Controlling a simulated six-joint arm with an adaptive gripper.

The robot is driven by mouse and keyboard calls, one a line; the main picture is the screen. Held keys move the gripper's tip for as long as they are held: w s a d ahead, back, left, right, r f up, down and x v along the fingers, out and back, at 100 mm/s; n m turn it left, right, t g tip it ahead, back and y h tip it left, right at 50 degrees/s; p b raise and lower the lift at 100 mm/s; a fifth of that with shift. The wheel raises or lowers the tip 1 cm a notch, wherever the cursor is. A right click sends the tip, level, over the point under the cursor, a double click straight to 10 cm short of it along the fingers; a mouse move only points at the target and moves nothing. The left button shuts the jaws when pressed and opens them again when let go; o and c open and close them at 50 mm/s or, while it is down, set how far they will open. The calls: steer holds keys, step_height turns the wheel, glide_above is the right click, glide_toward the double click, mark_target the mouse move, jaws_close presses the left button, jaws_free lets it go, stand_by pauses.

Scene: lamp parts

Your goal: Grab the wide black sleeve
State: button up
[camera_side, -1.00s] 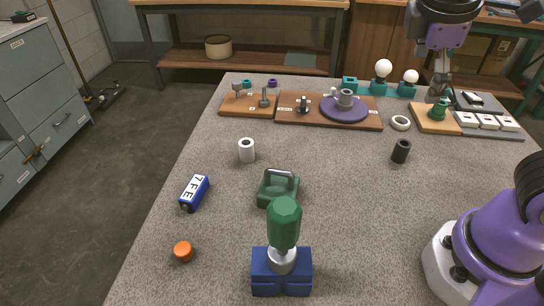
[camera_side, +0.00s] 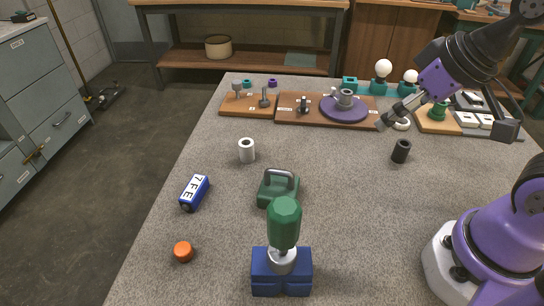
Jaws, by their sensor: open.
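The wide black sleeve (camera_side: 401,151) stands upright on the grey speckled table, right of the middle. It looks like a short dark hollow cylinder. My gripper (camera_side: 382,124) is open and empty, up and to the left of the sleeve in the picture, tilted with its fingers pointing down and left. It is apart from the sleeve and appears to be above the table near the white ring (camera_side: 402,124), which it partly covers.
A white sleeve (camera_side: 247,150) and a green case (camera_side: 278,189) stand to the left. Behind are a wooden board with a purple disc (camera_side: 345,108), a teal bulb holder (camera_side: 379,87) and a board with a green part (camera_side: 439,111). Table around the black sleeve is clear.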

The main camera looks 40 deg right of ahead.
stand_by(0.4)
steer(key=n+g+y, duration=0.1)
steer(key=n, duration=0.2)
glide_toward(407, 144)
steer(key=f, duration=0.1)
steer(key=x, duration=0.5)
steer(key=shift+w+a+f, duration=0.15)
steer(key=x, duration=0.5)
steer(key=shift+w, duration=0.1)
steer(key=c, duration=1.2)
